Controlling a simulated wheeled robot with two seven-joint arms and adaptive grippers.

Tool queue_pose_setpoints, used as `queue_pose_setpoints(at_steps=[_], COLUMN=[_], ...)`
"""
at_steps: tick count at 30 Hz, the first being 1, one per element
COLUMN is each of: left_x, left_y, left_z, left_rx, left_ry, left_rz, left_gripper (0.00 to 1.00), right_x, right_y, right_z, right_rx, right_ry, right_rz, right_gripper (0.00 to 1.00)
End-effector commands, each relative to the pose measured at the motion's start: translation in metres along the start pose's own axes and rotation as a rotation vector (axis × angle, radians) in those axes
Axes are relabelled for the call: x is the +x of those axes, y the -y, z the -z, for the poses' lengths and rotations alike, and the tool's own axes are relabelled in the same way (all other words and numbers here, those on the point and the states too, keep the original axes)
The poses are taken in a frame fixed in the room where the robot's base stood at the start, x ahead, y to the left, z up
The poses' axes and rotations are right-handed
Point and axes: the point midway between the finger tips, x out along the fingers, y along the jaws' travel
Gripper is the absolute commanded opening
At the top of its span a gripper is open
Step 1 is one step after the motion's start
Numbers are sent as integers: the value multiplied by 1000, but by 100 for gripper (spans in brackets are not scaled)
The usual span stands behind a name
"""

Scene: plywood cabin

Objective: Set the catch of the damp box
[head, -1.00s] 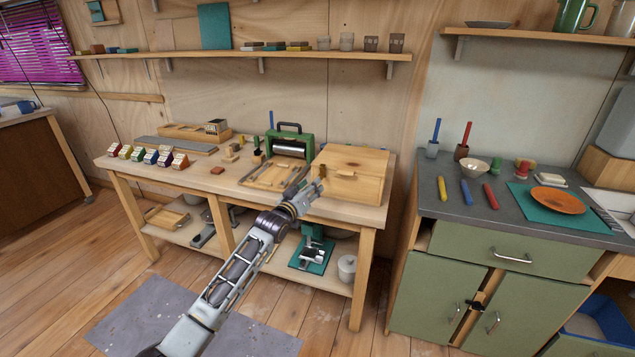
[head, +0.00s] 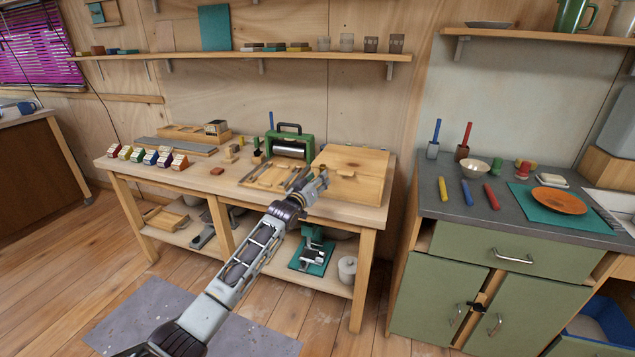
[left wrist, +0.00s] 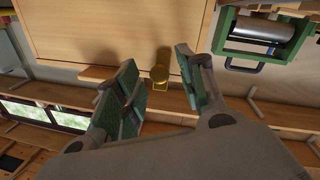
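The damp box, a pale wooden box with a lid (head: 352,162), stands at the right end of the workbench. In the left wrist view its wooden face (left wrist: 95,35) fills the upper left. A small brass catch (left wrist: 160,76) shows at the box's edge there, between and beyond the fingertips. My left gripper (head: 322,182) is at the box's front left; its fingers (left wrist: 160,90) are open and apart on both sides of the catch. I cannot tell whether they touch it. My right gripper is not in view.
A green press with a roller (head: 290,148) stands just left of the box, with a wooden tray (head: 262,178) in front of it. Small coloured house-like blocks (head: 150,157) line the bench's left. A wall shelf (head: 240,56) runs above. A green cabinet (head: 440,295) stands to the right.

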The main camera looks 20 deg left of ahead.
Motion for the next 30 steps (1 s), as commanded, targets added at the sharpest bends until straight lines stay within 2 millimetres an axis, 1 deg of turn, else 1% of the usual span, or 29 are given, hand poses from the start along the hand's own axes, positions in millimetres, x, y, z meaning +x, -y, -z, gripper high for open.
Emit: queue_pose_setpoints(at_steps=[6,7,16,30], left_x=[0,0,0,0], left_y=[0,0,0,0], left_z=[0,0,0,-1], left_rx=[0,0,0,1], left_ry=[0,0,0,-13], left_rz=[0,0,0,-5], left_gripper=[40,38,0,0], right_x=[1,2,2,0], right_y=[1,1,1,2], right_z=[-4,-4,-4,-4], right_rx=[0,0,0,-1], right_ry=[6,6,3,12], right_rz=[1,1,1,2], right_gripper=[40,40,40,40])
